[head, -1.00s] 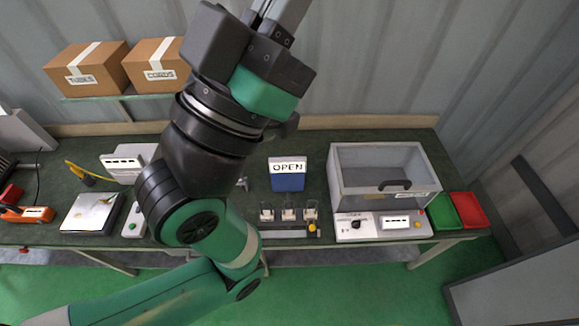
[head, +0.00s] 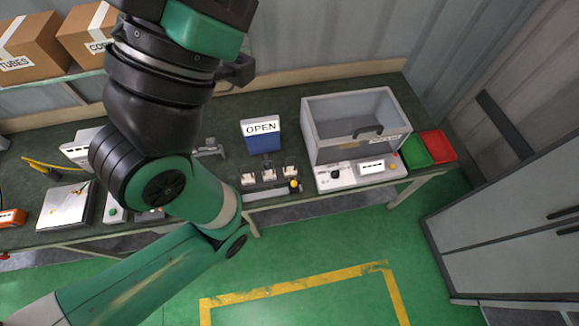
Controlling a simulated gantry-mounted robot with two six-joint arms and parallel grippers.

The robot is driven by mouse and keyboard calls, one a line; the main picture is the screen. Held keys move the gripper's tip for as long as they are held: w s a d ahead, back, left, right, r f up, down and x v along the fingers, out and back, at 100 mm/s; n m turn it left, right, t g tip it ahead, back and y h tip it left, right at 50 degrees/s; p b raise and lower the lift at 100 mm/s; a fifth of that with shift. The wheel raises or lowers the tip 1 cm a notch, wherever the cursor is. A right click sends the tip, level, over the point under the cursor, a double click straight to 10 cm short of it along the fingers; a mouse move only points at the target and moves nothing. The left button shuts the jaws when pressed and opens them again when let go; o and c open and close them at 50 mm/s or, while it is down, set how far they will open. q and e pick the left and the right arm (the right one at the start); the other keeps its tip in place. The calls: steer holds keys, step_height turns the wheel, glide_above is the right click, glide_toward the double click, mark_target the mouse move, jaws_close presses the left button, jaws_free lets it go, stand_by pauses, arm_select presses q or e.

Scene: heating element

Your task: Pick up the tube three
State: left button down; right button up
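A small rack (head: 268,188) at the front edge of the bench holds three small clear holders with pale contents: left (head: 248,179), middle (head: 269,175) and right (head: 291,171). A round yellow piece (head: 294,186) sits at the rack's right end. I cannot tell which item is tube three; no label or loose tube is readable. My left arm crosses the left half of the head view and rises past the top edge, so its gripper is out of frame. It hides part of the bench left of the rack. My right gripper is not in view.
A blue block with an OPEN sign (head: 262,136) stands behind the rack. Boxes (head: 31,46) sit on a shelf. A grey cabinet (head: 515,225) stands at right.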

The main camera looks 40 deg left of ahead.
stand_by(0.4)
arm_select(q)
jaws_free()
stand_by(0.4)
